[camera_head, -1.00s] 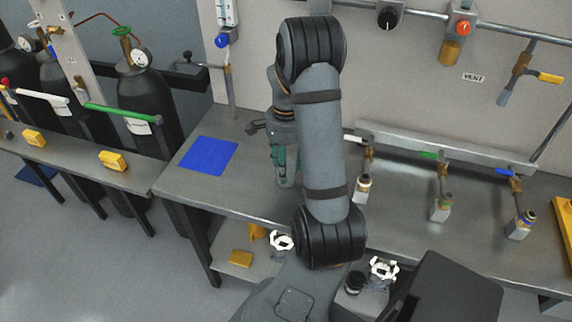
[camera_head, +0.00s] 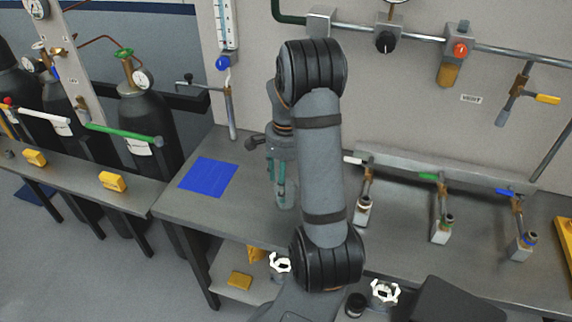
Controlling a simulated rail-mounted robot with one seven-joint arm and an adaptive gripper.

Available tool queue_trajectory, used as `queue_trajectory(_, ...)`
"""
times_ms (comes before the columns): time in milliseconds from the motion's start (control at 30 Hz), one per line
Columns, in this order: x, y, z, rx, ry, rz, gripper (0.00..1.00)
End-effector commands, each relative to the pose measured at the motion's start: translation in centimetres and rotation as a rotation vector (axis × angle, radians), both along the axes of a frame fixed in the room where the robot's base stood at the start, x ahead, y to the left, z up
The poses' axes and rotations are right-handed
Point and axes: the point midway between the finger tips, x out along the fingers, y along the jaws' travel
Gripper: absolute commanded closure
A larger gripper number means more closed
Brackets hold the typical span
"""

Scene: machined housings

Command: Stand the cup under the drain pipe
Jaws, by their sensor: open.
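My gripper (camera_head: 277,180) has teal fingers and points down over the bench, behind my arm in the camera view. It is open. A pale grey, cup-like shape (camera_head: 286,197) shows at the fingertips, partly hidden by them and my arm. I cannot tell whether it stands between the fingers or behind them. A short brown pipe with a yellow handle (camera_head: 546,99) hangs from the wall rail at right, its lower end open (camera_head: 501,117). Another upright pipe (camera_head: 231,115) stands at the back left below a sight tube. I cannot tell which is the drain pipe.
A blue square mat (camera_head: 208,177) lies on the bench left of my gripper. Several valved outlets (camera_head: 364,210) stand along the bench at right, with white, green and blue handles. Gas cylinders (camera_head: 150,125) stand behind the left bench. Bare bench lies around the mat.

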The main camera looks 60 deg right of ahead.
Motion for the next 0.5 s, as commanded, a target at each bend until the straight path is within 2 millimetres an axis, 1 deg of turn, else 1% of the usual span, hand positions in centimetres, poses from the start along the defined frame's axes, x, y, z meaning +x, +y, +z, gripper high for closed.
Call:
queue_trajectory(33, 0.2, -0.1, 1.2, -0.006, -0.005, 0.0, 0.33)
queue_trajectory(100, 0.2, -0.2, 2.8, -0.007, -0.006, 0.0, 0.33)
queue_trajectory(300, 0.1, -0.2, 7.0, -0.004, -0.004, 0.0, 0.33)
queue_trajectory(433, 0.1, -0.2, 8.8, -0.002, -0.002, -0.001, 0.33)
queue_trajectory(500, 0.1, -0.2, 9.4, -0.002, -0.002, 0.001, 0.3)
